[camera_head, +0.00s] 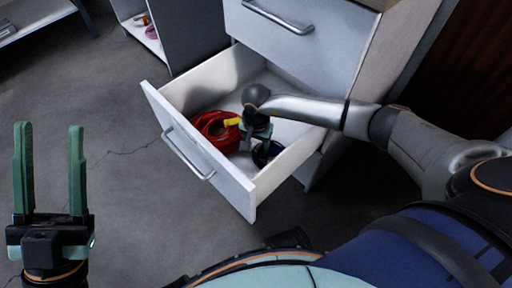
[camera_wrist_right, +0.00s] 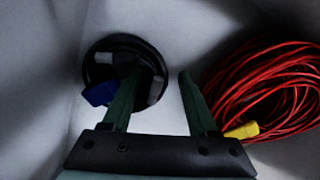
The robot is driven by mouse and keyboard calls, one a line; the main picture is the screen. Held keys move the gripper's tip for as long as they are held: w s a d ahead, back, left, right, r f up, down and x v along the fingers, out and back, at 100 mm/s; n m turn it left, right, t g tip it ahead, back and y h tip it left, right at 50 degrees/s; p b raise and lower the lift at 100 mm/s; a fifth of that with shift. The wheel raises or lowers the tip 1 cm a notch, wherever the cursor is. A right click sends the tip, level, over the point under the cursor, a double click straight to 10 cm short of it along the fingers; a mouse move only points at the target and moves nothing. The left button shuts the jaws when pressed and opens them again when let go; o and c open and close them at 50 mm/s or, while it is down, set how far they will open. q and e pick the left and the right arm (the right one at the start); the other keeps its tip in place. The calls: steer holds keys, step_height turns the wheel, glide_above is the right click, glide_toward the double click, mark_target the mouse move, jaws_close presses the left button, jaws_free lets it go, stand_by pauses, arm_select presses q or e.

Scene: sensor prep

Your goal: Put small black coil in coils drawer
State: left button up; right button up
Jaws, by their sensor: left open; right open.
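The small black coil (camera_head: 266,153) lies in the front right corner of the open coils drawer (camera_head: 236,195). In the right wrist view the black coil (camera_wrist_right: 100,72) sits on the drawer floor, with grey and blue connectors on it. My right gripper (camera_head: 253,142) is inside the drawer. In the right wrist view its open fingers (camera_wrist_right: 160,85) point down; the left finger overlaps the coil and the right finger is over bare floor beside it. I cannot tell whether they touch the coil. My left gripper (camera_head: 48,130) is open and empty above the floor at the left.
A red cable coil (camera_head: 217,132) with a yellow connector (camera_wrist_right: 242,131) lies in the drawer beside the black coil. A closed drawer (camera_head: 290,28) is above. Another open drawer or shelf (camera_head: 135,27) stands at the back left. The grey floor (camera_head: 110,180) is clear.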

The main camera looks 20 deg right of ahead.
step_height(320, 180, up, 12)
steer(key=p, duration=0.4)
steer(key=shift+f, duration=0.1)
stand_by(1.1)
